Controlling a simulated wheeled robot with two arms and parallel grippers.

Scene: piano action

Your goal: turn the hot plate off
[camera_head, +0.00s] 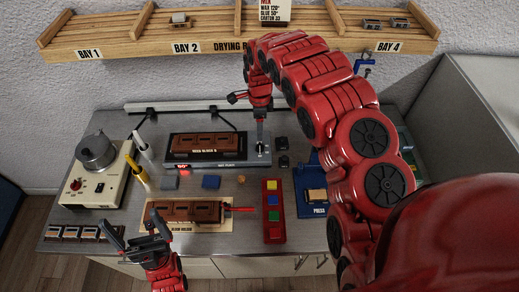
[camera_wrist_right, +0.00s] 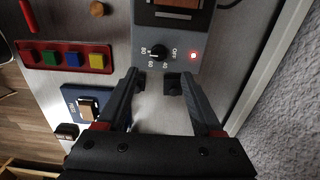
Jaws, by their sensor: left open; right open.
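The hot plate (camera_head: 228,163) stands on the bench in the head view, with a dark block on top and a red readout on its front. In the right wrist view its grey end panel (camera_wrist_right: 180,66) carries a black round knob (camera_wrist_right: 158,52) with OFF and number marks around it, and a lit red lamp (camera_wrist_right: 193,56). I cannot tell which mark the knob points to. My right gripper (camera_wrist_right: 157,76) is open and empty, its fingertips just short of the knob in that view. My left gripper (camera_head: 143,240) is open and empty at the bench's front edge.
A red button box (camera_head: 273,238) and a blue press (camera_head: 302,180) stand right of centre. A glue pot heater (camera_head: 95,185) is at the left. A board with a brown block (camera_head: 160,226) lies in front. A wooden shelf (camera_head: 220,45) spans the wall above.

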